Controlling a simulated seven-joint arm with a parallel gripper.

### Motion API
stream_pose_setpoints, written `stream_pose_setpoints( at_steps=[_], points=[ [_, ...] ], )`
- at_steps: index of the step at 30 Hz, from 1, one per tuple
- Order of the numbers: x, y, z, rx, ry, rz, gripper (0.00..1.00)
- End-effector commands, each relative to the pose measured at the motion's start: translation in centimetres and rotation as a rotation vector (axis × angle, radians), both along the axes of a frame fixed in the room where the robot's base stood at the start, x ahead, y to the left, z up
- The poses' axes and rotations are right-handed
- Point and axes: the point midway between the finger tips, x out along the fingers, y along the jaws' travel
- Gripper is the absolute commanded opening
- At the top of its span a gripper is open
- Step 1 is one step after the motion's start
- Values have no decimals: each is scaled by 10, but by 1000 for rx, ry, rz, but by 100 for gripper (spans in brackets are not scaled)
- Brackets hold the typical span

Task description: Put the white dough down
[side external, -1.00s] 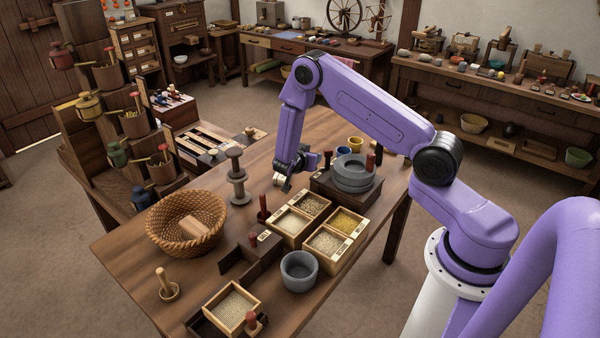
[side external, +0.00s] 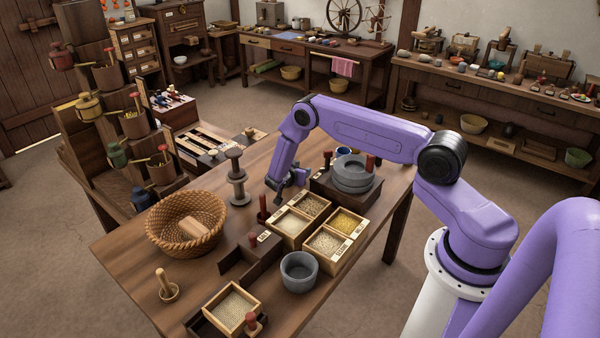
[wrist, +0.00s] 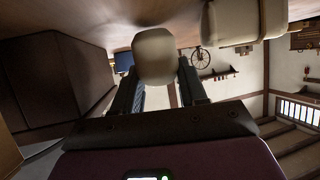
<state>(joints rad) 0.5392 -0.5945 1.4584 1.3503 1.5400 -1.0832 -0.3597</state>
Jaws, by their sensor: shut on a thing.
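The white dough (wrist: 156,55) is a pale, rounded lump between the two fingers of my gripper (wrist: 158,78) in the wrist view. My gripper is shut on it. The table surface (wrist: 85,12) lies along the top of that view, very close to the dough; I cannot tell whether they touch. In the side view my gripper (side external: 279,190) is low over the table, behind the grain boxes and left of the stone quern (side external: 353,174). The dough cannot be made out there.
Grain boxes (side external: 325,243) stand in front of my gripper. A pale rounded thing (wrist: 237,20) is close by in the wrist view. Bare tabletop (side external: 262,163) lies behind my gripper.

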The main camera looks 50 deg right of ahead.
Motion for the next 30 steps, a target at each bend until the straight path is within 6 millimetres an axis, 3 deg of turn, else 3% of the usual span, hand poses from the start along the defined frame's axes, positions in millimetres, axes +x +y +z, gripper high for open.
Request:
stream_pose_setpoints(
  at_steps=[14, 15, 16, 28, 30],
  points=[
    [0, 0, -7, -1, 0, 0, 11],
    [0, 0, -6, 0, -1, 0, 55],
    [0, 0, -6, 0, -1, 0, 65],
    [0, 0, -3, 0, -1, 0, 68],
    [-1, 7, 0, 0, 0, 2, 68]
  ],
)
